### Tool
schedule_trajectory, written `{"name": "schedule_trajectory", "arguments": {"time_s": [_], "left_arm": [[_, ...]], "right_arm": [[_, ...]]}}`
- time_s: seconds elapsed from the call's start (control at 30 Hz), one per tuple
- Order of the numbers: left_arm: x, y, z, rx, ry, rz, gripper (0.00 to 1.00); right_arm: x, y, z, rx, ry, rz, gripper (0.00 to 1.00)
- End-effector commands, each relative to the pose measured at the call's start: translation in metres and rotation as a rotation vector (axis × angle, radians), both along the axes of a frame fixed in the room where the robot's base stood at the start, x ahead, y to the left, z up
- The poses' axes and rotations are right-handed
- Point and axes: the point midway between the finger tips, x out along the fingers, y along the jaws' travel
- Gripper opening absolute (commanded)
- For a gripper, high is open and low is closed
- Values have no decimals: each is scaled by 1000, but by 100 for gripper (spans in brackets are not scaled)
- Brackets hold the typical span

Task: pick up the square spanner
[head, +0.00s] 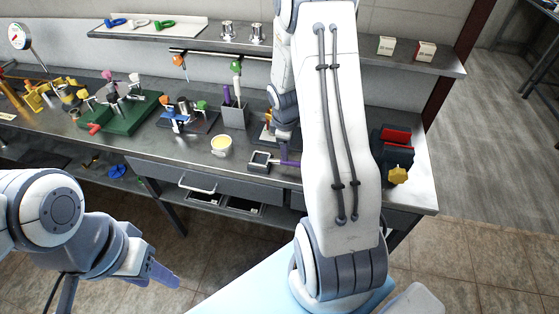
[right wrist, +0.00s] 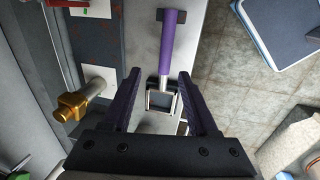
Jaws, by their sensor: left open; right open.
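The square spanner has a purple handle and a square metal loop at one end. It shows in the right wrist view (right wrist: 168,45) and lies on the bench near its front edge in the head view (head: 262,160). My right gripper (right wrist: 160,76) is open, its dark purple fingers on either side of the loop in the picture, apart from it. I cannot tell its height above the spanner. In the head view my right arm hides most of this gripper. My left gripper (head: 158,273) is open and empty, low in front of the bench.
A cream-filled cup (head: 221,146) and a grey holder (head: 235,114) stand left of the spanner. A dark block with a red top and yellow knob (head: 398,175) stands to the right. In the right wrist view a gold fitting (right wrist: 73,105) is beside the left finger.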

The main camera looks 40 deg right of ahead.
Motion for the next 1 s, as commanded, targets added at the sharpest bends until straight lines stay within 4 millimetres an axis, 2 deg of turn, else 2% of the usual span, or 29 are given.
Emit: {"name": "schedule_trajectory", "arguments": {"time_s": [0.17,0.4,0.5,0.77,0.8,0.93,0.97,1.0], "left_arm": [[0,0,-1,0,0,0,50],[0,0,-11,0,0,-1,50],[0,0,-14,0,0,-1,50],[0,0,-13,0,0,-1,50],[0,0,-13,0,0,-1,50],[0,0,-13,0,0,-1,50],[0,0,-13,0,0,-1,50],[0,0,-13,0,0,-1,50]], "right_arm": [[1,-1,-14,1,1,-1,60],[-1,-2,-51,3,2,-2,60],[1,-4,-60,2,-1,-3,60],[1,-4,-62,1,-1,-2,60],[1,-4,-62,1,-1,-2,56],[1,-4,-62,1,-1,-2,6],[1,-4,-62,1,-1,-2,0],[1,-4,-62,1,-1,-2,0]]}}
